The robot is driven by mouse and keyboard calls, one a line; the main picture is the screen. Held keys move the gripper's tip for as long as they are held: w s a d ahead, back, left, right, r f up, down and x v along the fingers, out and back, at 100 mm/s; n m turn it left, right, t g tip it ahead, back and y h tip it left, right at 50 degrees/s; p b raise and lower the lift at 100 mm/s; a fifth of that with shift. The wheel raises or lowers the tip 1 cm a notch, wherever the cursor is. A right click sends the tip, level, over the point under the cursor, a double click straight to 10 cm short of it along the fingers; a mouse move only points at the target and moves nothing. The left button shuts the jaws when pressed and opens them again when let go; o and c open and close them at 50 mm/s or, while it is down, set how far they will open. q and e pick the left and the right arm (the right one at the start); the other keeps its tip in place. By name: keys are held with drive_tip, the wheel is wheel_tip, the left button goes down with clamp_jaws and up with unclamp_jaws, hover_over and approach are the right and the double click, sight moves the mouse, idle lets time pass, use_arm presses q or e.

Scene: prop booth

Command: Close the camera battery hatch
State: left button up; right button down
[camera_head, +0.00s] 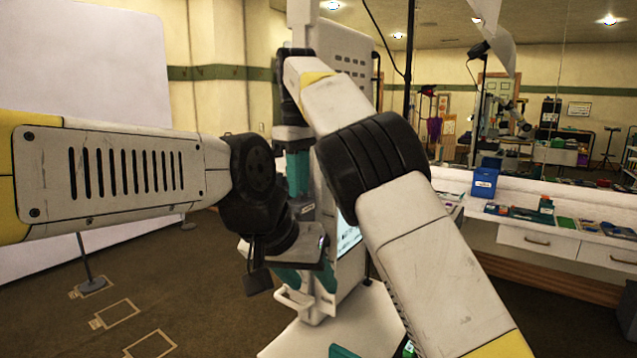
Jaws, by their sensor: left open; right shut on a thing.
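No camera or battery hatch can be made out; my arms cover the middle of the view. My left gripper (292,278) is the lower one, open, in front of the white booth unit (345,60); its dark body and teal parts show below my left wrist. My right gripper (298,172) points down above it, behind my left wrist. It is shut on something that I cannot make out. Whether either gripper touches the unit cannot be told.
A white counter (590,225) with drawers runs along the right below a mirror, bearing a blue box (484,184) and several small items. A white backdrop panel (90,90) stands at left.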

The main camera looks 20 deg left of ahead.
drive_tip(key=shift+a+f+h, duration=0.15)
drive_tip(key=shift+f+h, duration=0.1)
drive_tip(key=shift+h, duration=0.15)
idle(0.3)
drive_tip(key=c, duration=1.3)
unclamp_jaws()
drive_tip(key=shift+c, duration=0.2)
drive_tip(key=shift+r, duration=0.1)
